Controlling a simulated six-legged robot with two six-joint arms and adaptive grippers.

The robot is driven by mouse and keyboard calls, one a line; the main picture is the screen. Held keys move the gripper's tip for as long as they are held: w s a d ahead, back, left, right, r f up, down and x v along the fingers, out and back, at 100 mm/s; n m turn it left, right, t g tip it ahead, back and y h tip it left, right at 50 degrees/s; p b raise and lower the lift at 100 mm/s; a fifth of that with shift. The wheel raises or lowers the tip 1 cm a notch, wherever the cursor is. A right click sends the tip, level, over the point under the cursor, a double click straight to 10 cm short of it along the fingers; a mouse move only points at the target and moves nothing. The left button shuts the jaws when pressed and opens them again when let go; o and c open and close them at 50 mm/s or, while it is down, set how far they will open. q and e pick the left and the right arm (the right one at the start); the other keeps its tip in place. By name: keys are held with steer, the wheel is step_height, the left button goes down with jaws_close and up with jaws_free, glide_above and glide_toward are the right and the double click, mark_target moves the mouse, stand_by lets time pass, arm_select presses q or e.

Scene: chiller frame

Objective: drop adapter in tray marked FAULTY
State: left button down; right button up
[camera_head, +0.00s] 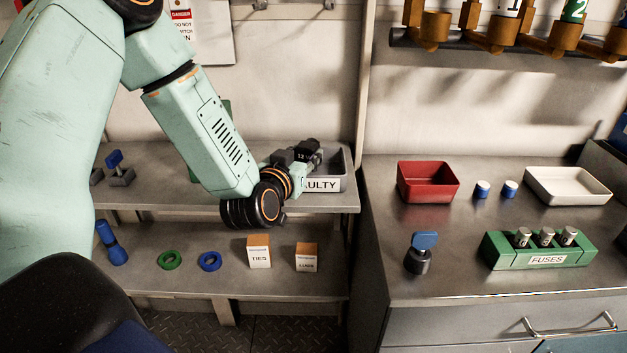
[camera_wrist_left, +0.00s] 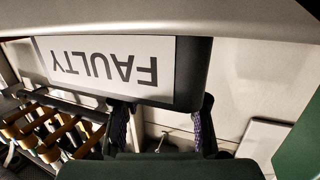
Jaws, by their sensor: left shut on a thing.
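The grey tray marked FAULTY (camera_head: 336,184) stands at the right end of the upper shelf, partly hidden by my left arm. Its label shows upside down and close in the left wrist view (camera_wrist_left: 108,68). My left gripper (camera_head: 312,150) is at the tray, over its left part. It is shut on a small dark thing marked "12" (camera_head: 302,156), which looks like the adapter. Its lower outline is hidden, so I cannot tell whether it touches the tray. In the wrist view the two dark fingers (camera_wrist_left: 162,125) stand apart below the label. My right gripper is out of view.
The lower shelf holds TIES (camera_head: 259,251) and LUGS (camera_head: 306,257) boxes, a green ring (camera_head: 170,260) and a blue ring (camera_head: 209,261). The right counter (camera_head: 460,283) bears a red tray (camera_head: 428,182), a white tray (camera_head: 568,187) and a FUSES block (camera_head: 538,252).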

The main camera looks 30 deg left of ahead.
arm_select(q)
steer(key=shift+d+f, duration=0.1)
steer(key=shift+d, duration=0.1)
steer(key=shift+a, duration=0.1)
steer(key=c, duration=1)
jaws_free()
steer(key=shift+c, duration=0.2)
steer(key=shift+o, duration=1.3)
steer(key=shift+v, duration=3.75)
steer(key=shift+s+f, duration=0.1)
